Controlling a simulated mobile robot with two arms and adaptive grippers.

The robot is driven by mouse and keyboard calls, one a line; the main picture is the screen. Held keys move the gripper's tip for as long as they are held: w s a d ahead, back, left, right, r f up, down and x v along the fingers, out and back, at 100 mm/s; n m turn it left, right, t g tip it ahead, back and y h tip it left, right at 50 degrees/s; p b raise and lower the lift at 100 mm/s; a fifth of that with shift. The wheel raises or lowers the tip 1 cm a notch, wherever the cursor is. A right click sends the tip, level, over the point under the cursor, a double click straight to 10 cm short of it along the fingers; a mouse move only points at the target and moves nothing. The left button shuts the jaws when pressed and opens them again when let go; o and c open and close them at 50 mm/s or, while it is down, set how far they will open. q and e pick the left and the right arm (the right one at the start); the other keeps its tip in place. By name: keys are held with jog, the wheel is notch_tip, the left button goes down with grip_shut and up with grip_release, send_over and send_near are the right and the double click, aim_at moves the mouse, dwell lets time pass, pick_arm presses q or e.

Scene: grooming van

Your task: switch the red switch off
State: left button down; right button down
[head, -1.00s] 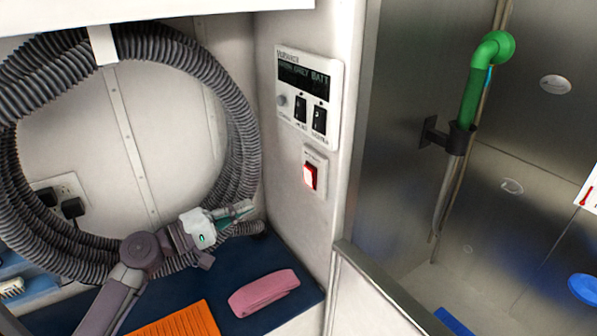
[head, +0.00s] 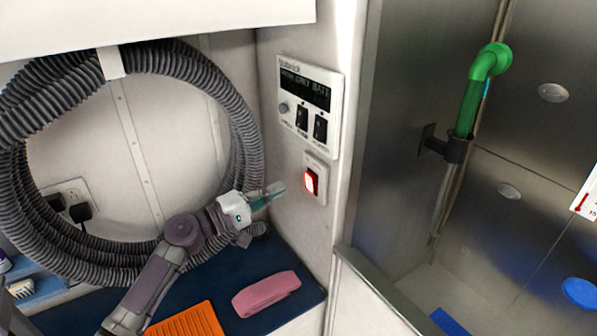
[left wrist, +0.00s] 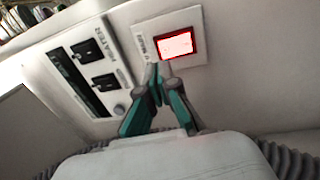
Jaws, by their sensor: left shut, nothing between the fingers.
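The red switch (head: 311,181) is lit and sits in a white plate on the side wall, below the heater control panel. In the left wrist view the glowing red switch (left wrist: 175,45) is just beyond my fingertips, slightly to their right. My left gripper (head: 277,189) is shut and empty, to the left of the switch in the head view and pointing toward it. In the left wrist view its fingertips (left wrist: 160,68) are close together near the plate's lower edge; I cannot tell whether they touch it. My right gripper is not in view.
The heater panel (head: 308,107) with black switches is above the red switch. A grey ribbed hose (head: 248,135) hangs coiled at the left. A pink case (head: 266,295) and an orange item (head: 187,322) lie on the blue mat (head: 225,270). A metal-walled bay is at the right.

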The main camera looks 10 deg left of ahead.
aim_at(308, 176)
pick_arm(q)
jog(key=p+x, duration=0.2)
jog(key=x, duration=0.4)
jog(key=shift+w+d, duration=0.15)
jog(key=shift+w, duration=0.05)
jog(key=shift+w+d+f+b, duration=0.1)
jog(key=shift+d+b, duration=0.05)
jog(key=shift+b, duration=0.15)
jog(key=shift+r, duration=0.2)
